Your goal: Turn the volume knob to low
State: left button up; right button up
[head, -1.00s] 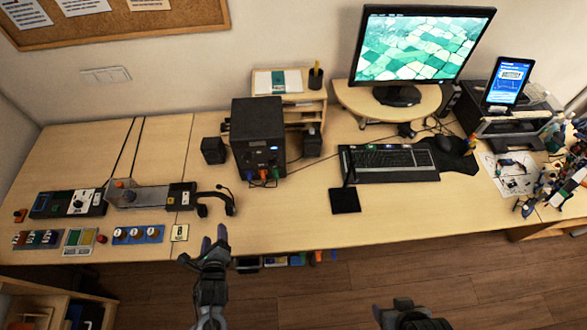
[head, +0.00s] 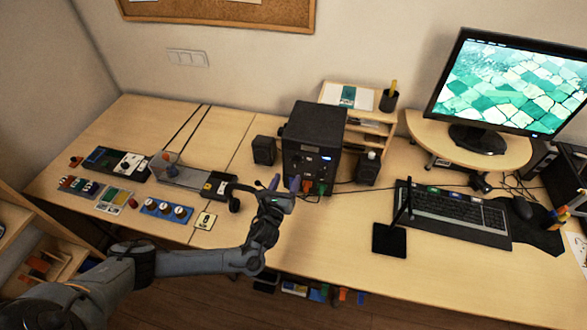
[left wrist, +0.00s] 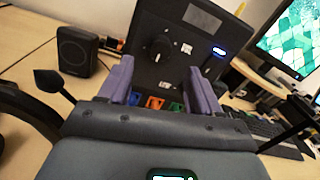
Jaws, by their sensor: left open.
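A black box (head: 313,140) stands on the desk between two small speakers. In the left wrist view, a round black knob (left wrist: 160,47) sits on the box's front panel (left wrist: 180,35), left of a lit blue display (left wrist: 219,51). I cannot read its markings, so I cannot tell its setting. My left gripper (head: 285,184) is open and empty in front of the box. In the left wrist view its purple fingers point at the panel, one on each side below the knob, and appear apart from it. My right gripper is out of view.
Orange, blue and green connectors (head: 307,187) are plugged in low on the box. A blue board with three knobs (head: 166,210) lies farther left. A black stand (head: 390,240) and keyboard (head: 452,213) are at right.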

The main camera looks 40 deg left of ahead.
aim_at(294, 164)
pick_arm(q)
jog(key=b+x, duration=0.1)
jog(key=x, duration=0.6)
jog(key=shift+c, duration=0.5)
jog(key=c, duration=0.9)
